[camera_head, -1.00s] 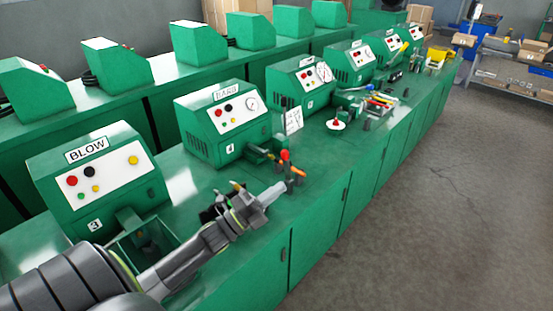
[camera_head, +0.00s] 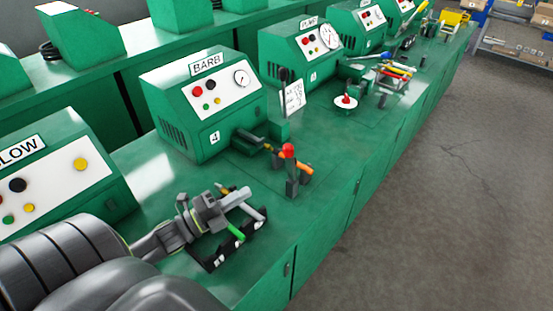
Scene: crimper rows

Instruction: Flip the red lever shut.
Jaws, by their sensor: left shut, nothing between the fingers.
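The red lever (camera_head: 288,151) has a red knob and stands up from a small dark fixture (camera_head: 292,187) on the green bench, in front of the machine labelled BARB (camera_head: 205,105). An orange piece (camera_head: 302,165) sticks out beside the knob. My left gripper (camera_head: 243,197) is shut and empty. In the picture it is to the left of and nearer than the lever, with a visible gap between them. It hides part of a black tool rack (camera_head: 222,259) below it. My right gripper is not in view.
The rack holds a green-handled tool (camera_head: 235,232). A white sign (camera_head: 292,97) and a white disc with a red knob (camera_head: 346,102) stand farther along the bench. The BLOW machine (camera_head: 55,185) is at the left. Bench around the lever's front is clear.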

